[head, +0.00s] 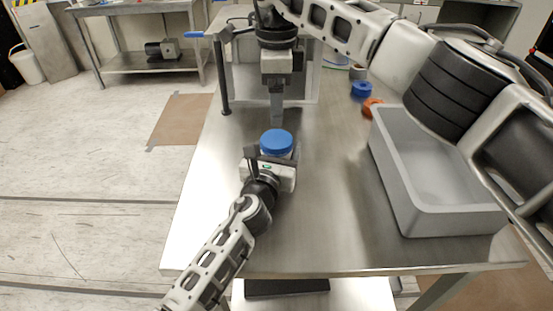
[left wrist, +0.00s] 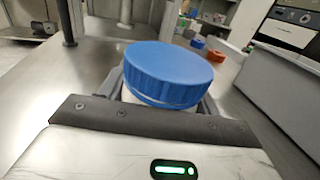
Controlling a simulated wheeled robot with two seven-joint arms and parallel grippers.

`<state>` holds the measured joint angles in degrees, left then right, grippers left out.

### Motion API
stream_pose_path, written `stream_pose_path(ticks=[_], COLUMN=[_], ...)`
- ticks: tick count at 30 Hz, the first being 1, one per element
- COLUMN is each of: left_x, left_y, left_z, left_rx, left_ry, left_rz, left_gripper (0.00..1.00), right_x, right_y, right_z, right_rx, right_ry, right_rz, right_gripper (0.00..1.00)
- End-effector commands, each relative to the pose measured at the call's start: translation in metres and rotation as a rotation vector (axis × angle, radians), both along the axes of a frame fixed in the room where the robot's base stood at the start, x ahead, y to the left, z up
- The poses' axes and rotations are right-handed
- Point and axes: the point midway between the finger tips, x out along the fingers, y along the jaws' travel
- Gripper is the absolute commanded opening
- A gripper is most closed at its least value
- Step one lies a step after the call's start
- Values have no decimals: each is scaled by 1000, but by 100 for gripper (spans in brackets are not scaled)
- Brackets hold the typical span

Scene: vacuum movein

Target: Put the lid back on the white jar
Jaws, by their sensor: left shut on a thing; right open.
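The white jar (head: 291,156) stands upright near the middle of the table, with a blue lid (head: 277,141) on its top. My left gripper (head: 268,160) is shut on the jar's body from the near side. In the left wrist view the blue lid (left wrist: 167,73) covers the jar's mouth, and only a thin strip of the white jar (left wrist: 135,98) shows below it. I cannot tell whether the lid is screwed tight. My right gripper (head: 277,108) points down, open, just behind and above the lid, apart from it; its fingers are seen edge-on.
A grey open bin (head: 437,221) stands on the right of the table (head: 330,240). A blue round thing (head: 361,90) and an orange one (head: 372,107) lie behind it. A dark post (head: 223,80) rises at the back left. The front of the table is clear.

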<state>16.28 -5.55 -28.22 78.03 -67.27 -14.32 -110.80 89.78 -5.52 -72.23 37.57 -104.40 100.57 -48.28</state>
Motion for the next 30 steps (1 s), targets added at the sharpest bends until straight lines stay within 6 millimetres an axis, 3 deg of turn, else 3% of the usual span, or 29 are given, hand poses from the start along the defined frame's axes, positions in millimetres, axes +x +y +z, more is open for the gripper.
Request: stream_pose_path(ticks=[11,24,30], left_x=[0,0,0], left_y=[0,0,0], left_z=[0,0,0], left_rx=[0,0,0], left_ry=[1,1,1], left_rz=[1,0,0], left_gripper=[0,0,0], right_x=[0,-1,0], right_y=[0,0,0], right_z=[-5,-66,-79], right_rx=[0,0,0], right_ry=[2,3,0], right_rz=[1,0,0], right_gripper=[79,79,79])
